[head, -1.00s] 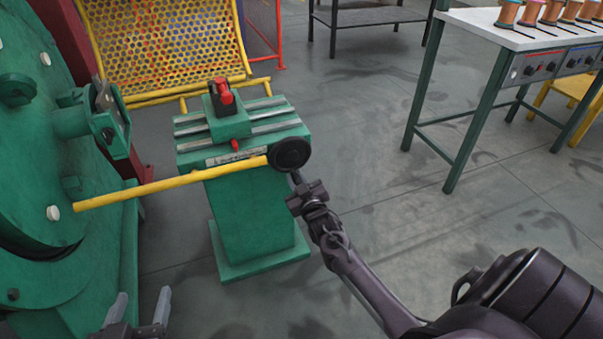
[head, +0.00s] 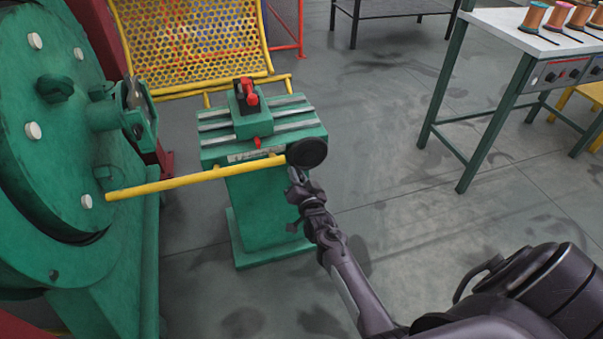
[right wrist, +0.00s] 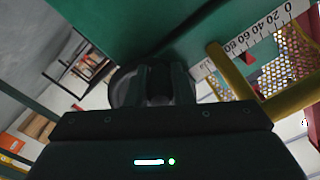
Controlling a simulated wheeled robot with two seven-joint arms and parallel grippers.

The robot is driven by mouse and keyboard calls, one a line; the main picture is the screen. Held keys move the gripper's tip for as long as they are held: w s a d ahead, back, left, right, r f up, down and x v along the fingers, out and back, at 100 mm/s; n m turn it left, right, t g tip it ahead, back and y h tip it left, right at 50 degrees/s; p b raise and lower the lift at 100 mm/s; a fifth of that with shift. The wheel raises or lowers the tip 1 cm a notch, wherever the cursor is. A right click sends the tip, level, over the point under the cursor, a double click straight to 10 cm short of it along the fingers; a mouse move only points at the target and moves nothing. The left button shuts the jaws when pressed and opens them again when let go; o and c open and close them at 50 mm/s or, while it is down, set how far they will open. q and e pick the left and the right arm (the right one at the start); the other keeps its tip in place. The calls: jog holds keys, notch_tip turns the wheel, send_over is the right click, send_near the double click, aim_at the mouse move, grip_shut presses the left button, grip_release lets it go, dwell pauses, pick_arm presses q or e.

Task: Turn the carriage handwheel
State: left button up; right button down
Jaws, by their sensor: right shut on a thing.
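The carriage handwheel (head: 307,153) is a small black disc at the right front corner of the green pedestal (head: 262,205). It also shows in the right wrist view (right wrist: 123,88), partly hidden by the fingers. My right gripper (head: 297,178) is at the wheel's lower edge and is shut on it; the exact contact is hard to see. The fingers also show in the right wrist view (right wrist: 160,85). The green carriage (head: 252,124) sits on the rails on top, carrying a black and red piece (head: 247,97). My left gripper is not in view.
A yellow bar (head: 195,183) runs from the large green drum (head: 50,130) toward the wheel. A scale strip (right wrist: 250,45) lies beside the wheel. A yellow mesh guard (head: 190,45) stands behind. A white-topped table (head: 510,28) with spools is at right; floor between is clear.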

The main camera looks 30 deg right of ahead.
aim_at(290, 161)
jog(key=m+p, duration=0.1)
jog(key=r+m+p, duration=0.1)
jog(key=m, duration=0.1)
jog(key=a+r+m+p, duration=0.1)
jog(key=m, duration=0.1)
jog(key=shift+w+a+r, duration=0.1)
jog(key=shift+r, duration=0.15)
jog(key=shift+r+m, duration=0.1)
jog(key=shift+m, duration=0.3)
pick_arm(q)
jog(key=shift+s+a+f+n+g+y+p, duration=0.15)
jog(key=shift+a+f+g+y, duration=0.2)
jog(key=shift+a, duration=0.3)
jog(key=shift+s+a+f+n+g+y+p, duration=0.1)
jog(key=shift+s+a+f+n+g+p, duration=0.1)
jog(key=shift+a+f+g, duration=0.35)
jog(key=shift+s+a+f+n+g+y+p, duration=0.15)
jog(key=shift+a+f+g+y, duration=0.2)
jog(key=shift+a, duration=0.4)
pick_arm(e)
jog(key=shift+r+m, duration=0.3)
jog(key=shift+m, duration=0.5)
jog(key=c, duration=1.3)
grip_release()
jog(key=shift+o, duration=0.2)
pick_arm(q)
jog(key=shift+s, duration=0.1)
